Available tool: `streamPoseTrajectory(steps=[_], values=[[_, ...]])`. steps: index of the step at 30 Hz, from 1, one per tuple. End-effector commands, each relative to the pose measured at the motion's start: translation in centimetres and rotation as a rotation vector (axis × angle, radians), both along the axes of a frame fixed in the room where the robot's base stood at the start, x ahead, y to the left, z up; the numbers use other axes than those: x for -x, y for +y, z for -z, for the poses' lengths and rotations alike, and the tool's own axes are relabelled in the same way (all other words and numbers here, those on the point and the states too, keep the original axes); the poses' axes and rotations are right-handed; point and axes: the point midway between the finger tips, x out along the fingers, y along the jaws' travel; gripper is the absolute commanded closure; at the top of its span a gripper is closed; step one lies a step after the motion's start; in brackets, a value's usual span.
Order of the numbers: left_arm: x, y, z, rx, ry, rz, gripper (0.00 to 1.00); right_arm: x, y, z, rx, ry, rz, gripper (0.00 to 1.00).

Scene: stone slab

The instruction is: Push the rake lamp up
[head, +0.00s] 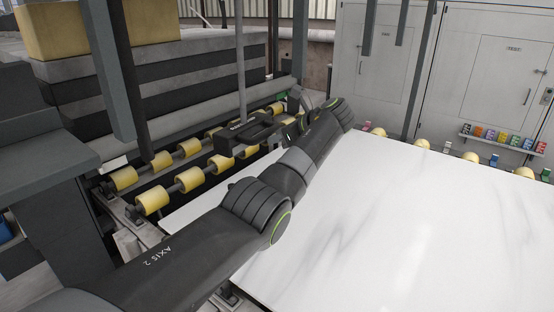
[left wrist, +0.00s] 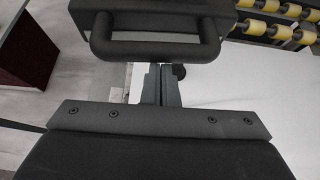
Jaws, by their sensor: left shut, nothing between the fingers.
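The rake lamp (head: 246,132) is a dark, flat housing with a loop handle, hanging on a grey vertical pole over the edge of the white stone slab (head: 400,215). In the left wrist view its dark handle (left wrist: 155,48) spans the top of the picture. My left gripper (head: 289,131) is beside the lamp at its right, partly hidden by my own arm. In the left wrist view the fingers (left wrist: 160,84) are together and empty, close to the handle bar. I cannot tell whether they touch it. My right gripper is not in view.
Yellow rollers (head: 152,202) run in rows beyond the slab's left edge. Dark upright posts (head: 131,80) stand at the left. Grey cabinets (head: 455,70) stand behind, with a shelf of small coloured items (head: 502,138). The space over the slab's right part is clear.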

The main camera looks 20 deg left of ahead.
Motion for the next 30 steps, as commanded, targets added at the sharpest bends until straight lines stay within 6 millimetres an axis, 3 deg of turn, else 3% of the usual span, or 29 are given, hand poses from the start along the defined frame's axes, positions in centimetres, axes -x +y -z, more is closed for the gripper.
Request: streamPoseTrajectory(steps=[3,10,25,30], values=[[0.0,0.1,-2.4,-0.001,-0.005,-0.001,1.00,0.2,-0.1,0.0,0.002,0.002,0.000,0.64],[0.0,0.1,-4.5,-0.001,-0.002,-0.001,1.00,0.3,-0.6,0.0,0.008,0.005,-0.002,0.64],[0.0,0.1,-4.7,-0.001,0.000,-0.001,1.00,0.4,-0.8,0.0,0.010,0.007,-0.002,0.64],[-0.3,0.6,-3.6,-0.001,0.003,-0.002,1.00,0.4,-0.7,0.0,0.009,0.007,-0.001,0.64]])
